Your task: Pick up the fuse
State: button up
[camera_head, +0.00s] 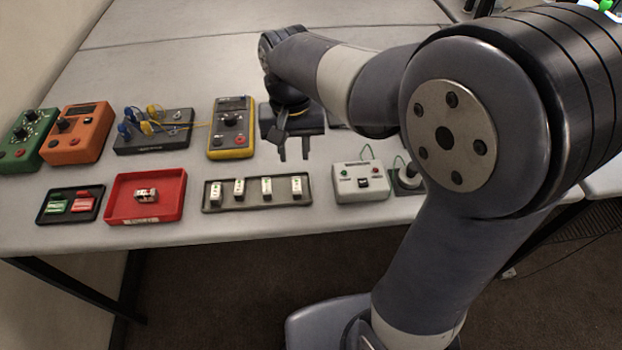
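My gripper (294,152) points down over the table, with its two fingertips apart and nothing visible between them. It is behind and above the right part of a long grey tray (222,207). That tray holds a row of several small white blocks (266,187) with dark marks. A red tray (113,207) to its left holds one small white-and-dark piece (146,195). I cannot tell for sure which of these small pieces is the fuse. None of them touches the gripper.
A yellow multimeter (230,128), a black box with cables (152,132), orange (77,133) and green (27,141) instruments stand behind the trays. A white switch box (360,182) stands right of the grey tray. A black tray (70,204) with green and red pieces lies far left.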

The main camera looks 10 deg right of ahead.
send_over(296, 186)
jog(key=f, duration=0.5)
jog(key=shift+w+f, duration=0.2)
jog(key=shift+w, duration=0.05)
jog(key=f, duration=0.4)
jog(key=shift+s+d+f, duration=0.1)
jog(key=shift+s+f, duration=0.05)
jog(key=shift+s, duration=0.2)
jog(key=shift+f, duration=0.5)
jog(key=shift+c, duration=0.5)
grip_shut()
